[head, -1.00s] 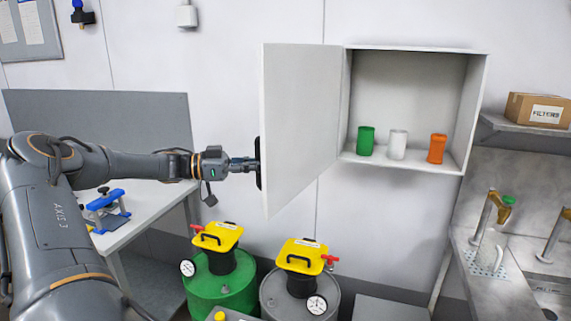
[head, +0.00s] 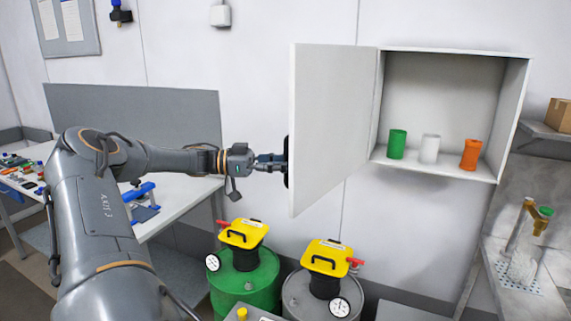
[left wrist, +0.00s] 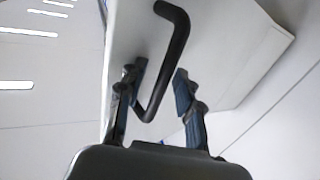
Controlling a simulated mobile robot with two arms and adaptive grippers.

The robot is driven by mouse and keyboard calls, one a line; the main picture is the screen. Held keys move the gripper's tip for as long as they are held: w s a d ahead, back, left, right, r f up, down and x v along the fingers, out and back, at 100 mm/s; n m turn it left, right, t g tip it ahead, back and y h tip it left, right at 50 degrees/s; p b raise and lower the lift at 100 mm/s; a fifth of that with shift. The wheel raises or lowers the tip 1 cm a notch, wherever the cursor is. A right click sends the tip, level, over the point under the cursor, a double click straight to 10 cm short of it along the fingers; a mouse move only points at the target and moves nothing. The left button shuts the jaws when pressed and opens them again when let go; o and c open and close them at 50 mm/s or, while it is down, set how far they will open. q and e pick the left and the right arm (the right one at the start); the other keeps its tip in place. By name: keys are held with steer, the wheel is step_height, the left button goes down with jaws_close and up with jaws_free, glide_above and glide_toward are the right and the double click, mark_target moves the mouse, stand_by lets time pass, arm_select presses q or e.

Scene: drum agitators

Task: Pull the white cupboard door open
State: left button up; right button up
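The white cupboard door (head: 330,125) is swung wide open on its right-hand hinge side, standing out from the white wall cupboard (head: 440,52). A black handle (head: 287,165) shows at the door's left edge, mostly hidden behind it. My left gripper (head: 270,162) is at this handle. In the left wrist view, my left gripper's fingers (left wrist: 160,68) are spread apart, with the bent black handle (left wrist: 178,45) running between them, closer to the left finger. Whether it touches that finger I cannot tell. My right gripper is not in view.
A green can (head: 397,144), a white can (head: 429,149) and an orange can (head: 470,154) stand inside the cupboard. Below are a green drum (head: 245,282) and a grey drum (head: 310,300) with yellow tops. A workbench (head: 185,200) is at left.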

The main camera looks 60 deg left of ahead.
arm_select(q)
steer(key=shift+a, duration=0.1)
steer(key=v, duration=1.2)
